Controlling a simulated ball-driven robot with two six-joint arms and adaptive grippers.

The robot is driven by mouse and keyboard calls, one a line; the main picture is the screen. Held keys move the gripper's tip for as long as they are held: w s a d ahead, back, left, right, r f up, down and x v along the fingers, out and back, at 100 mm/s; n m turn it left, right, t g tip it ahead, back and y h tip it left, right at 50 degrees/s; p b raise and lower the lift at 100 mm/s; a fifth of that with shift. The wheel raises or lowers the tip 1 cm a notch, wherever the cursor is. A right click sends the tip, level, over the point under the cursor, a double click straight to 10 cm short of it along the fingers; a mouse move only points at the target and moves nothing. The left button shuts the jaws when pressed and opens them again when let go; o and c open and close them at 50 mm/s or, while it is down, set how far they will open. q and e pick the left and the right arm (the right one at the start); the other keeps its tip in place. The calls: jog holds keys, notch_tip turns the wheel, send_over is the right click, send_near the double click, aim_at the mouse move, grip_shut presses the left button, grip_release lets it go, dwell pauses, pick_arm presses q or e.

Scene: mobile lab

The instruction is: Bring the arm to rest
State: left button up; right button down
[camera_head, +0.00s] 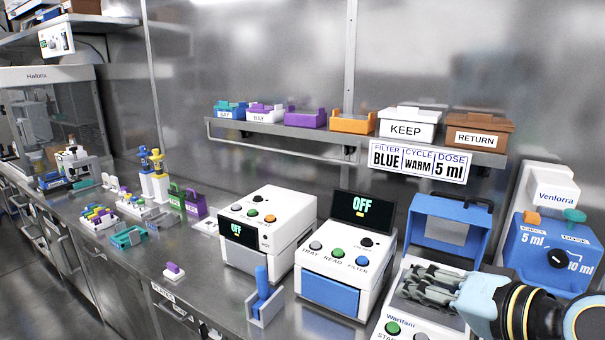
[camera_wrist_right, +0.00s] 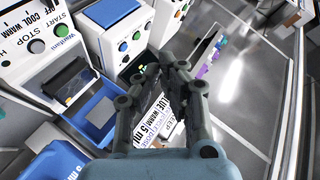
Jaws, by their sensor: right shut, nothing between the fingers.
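My right gripper (camera_head: 428,285) is in the lower right of the head view, above the white Warifani machine. Its grey fingers point left and are shut with nothing between them. In the right wrist view the fingers (camera_wrist_right: 176,75) show in the middle, with machines and the wall sign behind them. My right arm comes in from the right edge, light blue with black and yellow rings. My left gripper is in neither view.
Two white machines with OFF displays (camera_head: 268,228) (camera_head: 350,250) stand on the steel bench. A blue open frame (camera_head: 447,209) and the blue Venlorra unit (camera_head: 545,245) are close to my right arm. A shelf (camera_head: 350,141) holds KEEP and RETURN boxes. Bare bench (camera_head: 200,275) lies front left.

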jog(key=s+d+f+n+g+h, duration=0.2)
jog(key=s+d+g+h, duration=0.15)
jog(key=s, duration=0.45)
jog(key=s+d+f+n+g+h, duration=0.2)
jog(key=s+d+f+n, duration=0.15)
jog(key=s, duration=0.45)
jog(key=s+d+f+n+g+h, duration=0.1)
jog(key=s+d+f+g+h, duration=0.2)
jog(key=s, duration=0.5)
jog(key=s+d+f+b, duration=0.2)
jog(key=f+b, duration=0.9)
jog(key=f, duration=2.3)
jog(key=s+f+b, duration=0.3)
jog(key=s+f, duration=0.3)
jog(key=f, duration=0.3)
jog(key=s+d+f+g+b, duration=0.1)
jog(key=s+f+b, duration=0.3)
jog(key=f, duration=0.5)
jog(key=s+d+f+g+y+b, duration=0.1)
jog(key=s+f+b, duration=0.2)
jog(key=s+f, duration=0.5)
jog(key=shift+s+d+f, duration=0.15)
jog(key=shift+f, duration=0.55)
